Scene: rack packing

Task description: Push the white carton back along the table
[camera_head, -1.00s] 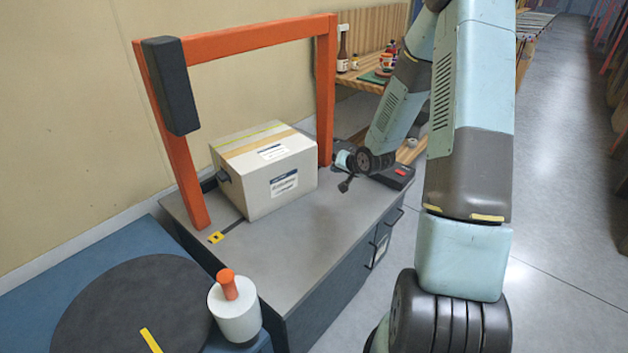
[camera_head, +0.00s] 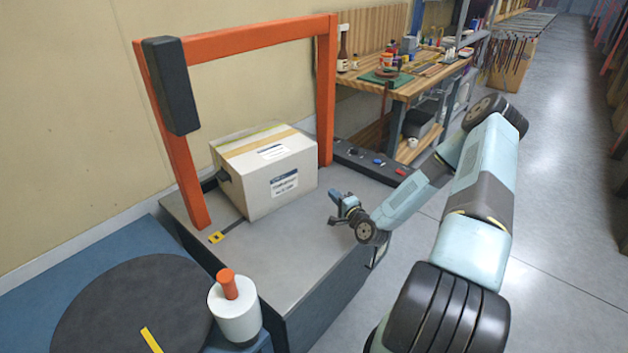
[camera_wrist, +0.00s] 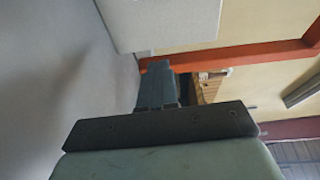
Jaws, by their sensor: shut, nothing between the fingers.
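The white carton (camera_head: 267,178) with tan tape and printed labels stands upright on the grey table top (camera_head: 290,250), inside an orange frame. In the wrist view part of the carton (camera_wrist: 165,20) shows at the top, beyond my fingers. My gripper (camera_head: 334,207) is over the table to the right of the carton, apart from it. In the wrist view my gripper (camera_wrist: 157,68) is shut with nothing held. The carton's far side is hidden.
The orange frame (camera_head: 327,95) arches over the carton, with a dark box (camera_head: 170,85) on its left post. A control strip (camera_head: 370,162) runs along the table's far right. A white cylinder (camera_head: 236,310) stands at the front. A cluttered wooden bench (camera_head: 405,88) is behind.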

